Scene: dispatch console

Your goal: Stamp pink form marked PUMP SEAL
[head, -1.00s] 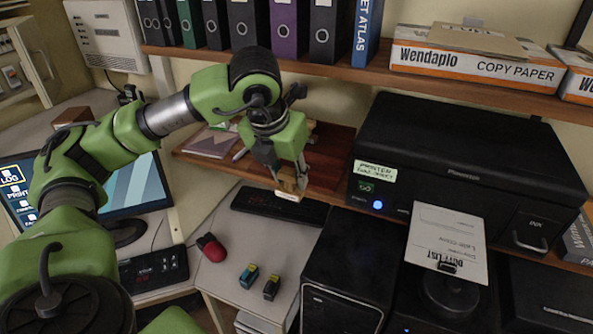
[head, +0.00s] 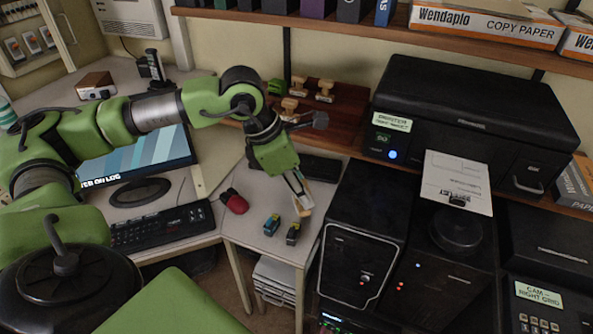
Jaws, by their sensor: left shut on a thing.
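My left gripper (head: 301,203) reaches in from the left over the small grey desk. It is shut on a small pale wooden piece (head: 303,209) that looks like a stamp; the fingers hide part of it. Several wooden-handled stamps stand on the brown shelf behind, one at the front (head: 290,108) and one to the right (head: 325,91). I cannot make out a pink form marked PUMP SEAL in this view. My right gripper is not in view.
A black printer (head: 475,115) and a black computer case (head: 355,245) stand to the right. A monitor (head: 140,155) stands left.

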